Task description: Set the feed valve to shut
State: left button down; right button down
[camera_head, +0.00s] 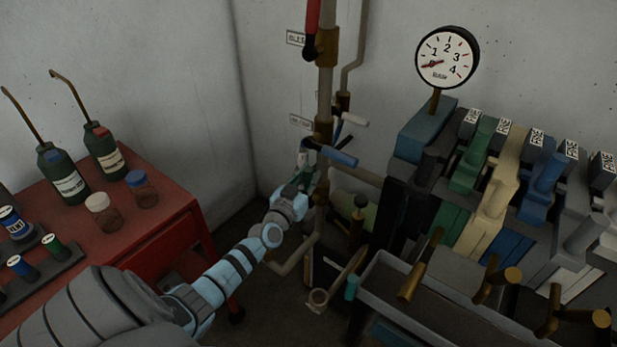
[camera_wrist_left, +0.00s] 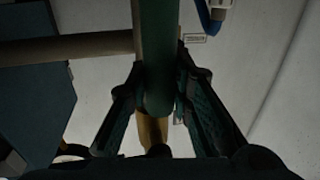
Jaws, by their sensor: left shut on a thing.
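A vertical pipe (camera_head: 325,80) in the corner carries several valve levers. A red lever (camera_head: 312,22) hangs at the top beside a label (camera_head: 296,39). My left gripper (camera_head: 304,178) is at the pipe, just below the blue lever. In the left wrist view, its fingers (camera_wrist_left: 160,85) are closed around a green handle (camera_wrist_left: 157,45). I cannot tell which label belongs to this handle. My right gripper is not in view.
A round gauge (camera_head: 447,57) points near the low end, above a bank of coloured levers (camera_head: 495,175). A grey trough (camera_head: 445,308) stands in front. A red cabinet (camera_head: 160,222) with bottles (camera_head: 104,152) and jars (camera_head: 142,188) is at left.

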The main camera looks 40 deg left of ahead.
pick_arm(q)
jog(key=shift+d, duration=0.15)
jog(key=d+f+m+t+h+b, duration=0.2)
jog(key=d+f+m+b, duration=0.6)
jog(key=m, duration=1.2)
jog(key=shift+d+f+t+h, duration=0.3)
jog(key=shift+d+f+h, duration=0.5)
jog(key=shift+d+f, duration=0.6)
jog(key=shift+a+f, duration=0.15)
jog(key=shift+f, duration=0.05)
jog(key=c, duration=1.4)
grip_release()
jog(key=shift+w, duration=0.1)
